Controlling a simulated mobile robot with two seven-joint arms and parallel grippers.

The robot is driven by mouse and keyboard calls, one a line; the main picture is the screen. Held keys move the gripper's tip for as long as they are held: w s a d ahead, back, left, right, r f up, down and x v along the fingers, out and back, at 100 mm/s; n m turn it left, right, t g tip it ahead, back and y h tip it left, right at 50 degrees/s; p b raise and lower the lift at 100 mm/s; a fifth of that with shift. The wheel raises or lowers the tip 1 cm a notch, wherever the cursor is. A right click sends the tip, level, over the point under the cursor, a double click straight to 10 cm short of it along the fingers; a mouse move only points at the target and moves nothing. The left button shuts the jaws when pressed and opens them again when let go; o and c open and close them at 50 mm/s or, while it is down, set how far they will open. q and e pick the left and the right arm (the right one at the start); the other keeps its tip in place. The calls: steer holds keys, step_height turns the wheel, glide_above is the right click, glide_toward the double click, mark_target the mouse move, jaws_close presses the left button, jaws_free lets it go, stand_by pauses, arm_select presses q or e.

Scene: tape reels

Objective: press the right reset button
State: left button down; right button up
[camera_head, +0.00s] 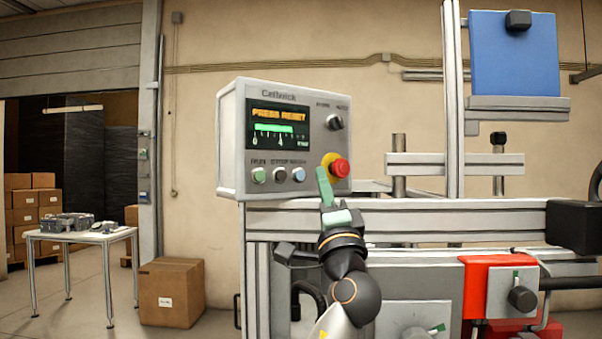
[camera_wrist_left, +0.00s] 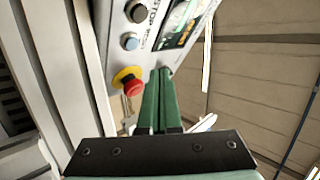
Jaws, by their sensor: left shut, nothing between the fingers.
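A light-grey control box (camera_head: 228,140) stands on the machine frame; its screen (camera_head: 278,127) reads "PRESS RESET". The blue button also shows in the left wrist view (camera_wrist_left: 130,42). My left gripper (camera_head: 322,170), with green fingers, is shut and empty just right of and near the blue button's height. In the left wrist view its fingertips (camera_wrist_left: 159,72) lie beside the red mushroom button. My right gripper is out of view.
The red mushroom button (camera_head: 340,168) on its yellow ring is very close to my left fingers. A black knob (camera_head: 333,122) sits above it. The machine's grey rail (camera_head: 440,217) runs below the box. A white table (camera_head: 84,237) and a carton (camera_head: 171,292) stand left.

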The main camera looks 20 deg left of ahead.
arm_select(q)
steer(key=shift+w+a, duration=0.55)
steer(key=shift+a, duration=0.25)
steer(key=shift+w+a, duration=0.55)
steer(key=shift+a, duration=0.2)
stand_by(0.9)
steer(key=shift+w+a, duration=0.25)
steer(key=shift+a, duration=0.05)
steer(key=shift+w+a+b, duration=0.25)
steer(key=shift+a+b, duration=0.1)
stand_by(0.6)
stand_by(0.4)
steer(key=shift+s+d, duration=0.5)
steer(key=shift+d, duration=0.15)
steer(key=shift+s+d+b, duration=0.25)
steer(key=shift+s+d, duration=0.5)
steer(key=shift+d, duration=0.25)
steer(key=shift+s+d+b, duration=0.25)
steer(key=shift+s+d, duration=0.5)
steer(key=shift+d, duration=0.25)
